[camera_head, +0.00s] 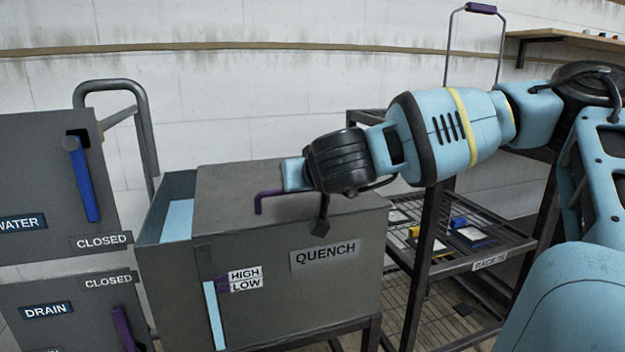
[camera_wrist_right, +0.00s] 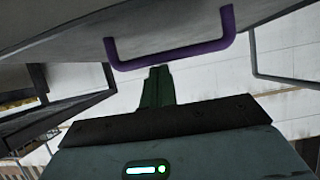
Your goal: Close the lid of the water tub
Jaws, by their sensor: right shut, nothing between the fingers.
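The water tub (camera_head: 340,290) is a grey box marked QUENCH. Its flat grey lid (camera_head: 230,185) covers the middle and right of the top. The left end is uncovered, and pale blue water (camera_head: 178,220) shows there. A purple handle (camera_head: 258,198) stands on the lid; in the right wrist view the handle (camera_wrist_right: 170,59) spans just beyond the fingertips. My right gripper (camera_head: 320,222) is over the tub's front edge, right of the handle. In the right wrist view its fingers (camera_wrist_right: 157,75) are together and empty, apart from the handle as far as I can tell. My left gripper is not in view.
At left, grey panels carry a blue WATER lever (camera_head: 82,180) and a purple DRAIN lever (camera_head: 124,328), both labelled CLOSED. A level gauge (camera_head: 213,310) is on the tub front. A dark wire rack (camera_head: 465,255) with small items stands right of the tub.

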